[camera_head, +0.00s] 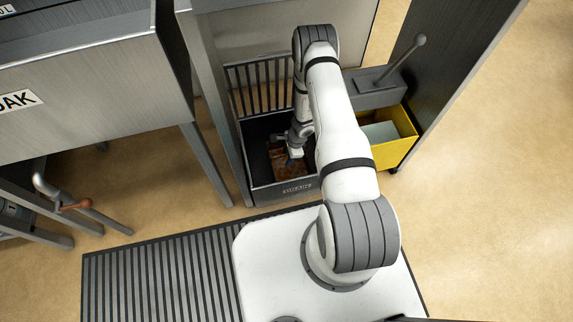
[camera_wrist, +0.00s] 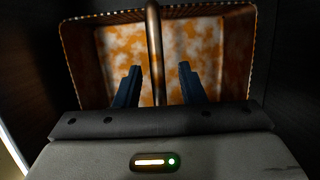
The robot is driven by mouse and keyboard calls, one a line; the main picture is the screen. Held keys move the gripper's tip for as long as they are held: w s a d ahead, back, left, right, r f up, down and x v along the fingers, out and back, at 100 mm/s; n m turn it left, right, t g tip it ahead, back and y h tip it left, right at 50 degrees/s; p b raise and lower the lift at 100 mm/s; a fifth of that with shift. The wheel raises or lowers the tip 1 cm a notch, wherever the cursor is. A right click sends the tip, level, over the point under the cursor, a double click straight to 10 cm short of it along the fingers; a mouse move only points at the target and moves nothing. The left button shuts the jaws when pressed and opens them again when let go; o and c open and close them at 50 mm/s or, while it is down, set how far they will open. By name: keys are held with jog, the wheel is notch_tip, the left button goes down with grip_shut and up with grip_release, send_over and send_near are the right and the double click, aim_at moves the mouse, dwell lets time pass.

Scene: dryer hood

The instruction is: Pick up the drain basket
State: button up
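The drain basket (camera_wrist: 95,55) is a rusty brown box with a perforated rim, orange and white stains inside, and a bar handle (camera_wrist: 154,50) running across its middle. In the head view the basket (camera_head: 291,170) sits low inside a dark bin and is partly hidden by my arm. My gripper (camera_wrist: 158,72) is over the basket with its two dark blue fingers apart, one on each side of the bar. A gap shows between each finger and the bar. In the head view my gripper (camera_head: 293,160) reaches down into the bin; its fingertips are hard to make out.
The dark bin (camera_head: 262,130) has walls close around the basket and a slatted rack at its back. A yellow mop bucket (camera_head: 398,150) with a grey lever stands on the right. A steel frame post (camera_head: 208,110) rises on the left. Open floor lies at right.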

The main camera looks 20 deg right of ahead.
jog(key=shift+f+b, duration=0.25)
jog(key=shift+b, duration=0.15)
dwell(0.3)
grip_shut()
dwell(0.4)
dwell(1.1)
